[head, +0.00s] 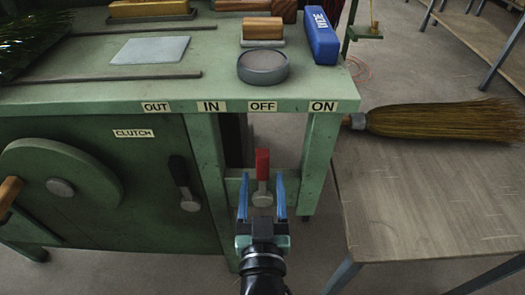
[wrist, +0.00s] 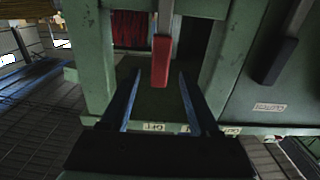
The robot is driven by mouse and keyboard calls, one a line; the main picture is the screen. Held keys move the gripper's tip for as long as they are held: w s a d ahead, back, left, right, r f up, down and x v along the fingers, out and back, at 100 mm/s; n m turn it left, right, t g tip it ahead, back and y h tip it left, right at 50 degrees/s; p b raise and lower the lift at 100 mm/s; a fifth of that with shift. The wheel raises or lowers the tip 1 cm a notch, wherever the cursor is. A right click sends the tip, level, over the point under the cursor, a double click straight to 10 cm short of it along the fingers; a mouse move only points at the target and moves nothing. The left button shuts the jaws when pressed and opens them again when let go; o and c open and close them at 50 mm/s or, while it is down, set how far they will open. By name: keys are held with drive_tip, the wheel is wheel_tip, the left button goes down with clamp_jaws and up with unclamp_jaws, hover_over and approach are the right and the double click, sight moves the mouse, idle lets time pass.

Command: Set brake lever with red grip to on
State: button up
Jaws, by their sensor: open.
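The brake lever with the red grip (head: 262,164) stands upright on its round pivot in the gap of the green bench, below the OFF label (head: 262,106). The ON label (head: 322,106) is to its right. My gripper (head: 262,176) is open, its two blue fingers pointing at the lever, one on each side of it in the head view. In the wrist view, the red grip (wrist: 161,62) hangs upside down between and just beyond the fingertips (wrist: 158,75). I cannot tell whether a finger touches it.
A black-gripped clutch lever (head: 178,170) is on the green panel at left. Green bench legs (head: 312,150) flank the lever's gap. A broom (head: 440,121) lies on the table (head: 430,190) at right. The bench top (head: 215,90) overhangs above.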

sight(262, 151)
drive_tip(key=w+b, duration=0.2)
drive_tip(key=w, duration=0.6)
drive_tip(key=shift+w, duration=0.3)
clamp_jaws()
idle(1.1)
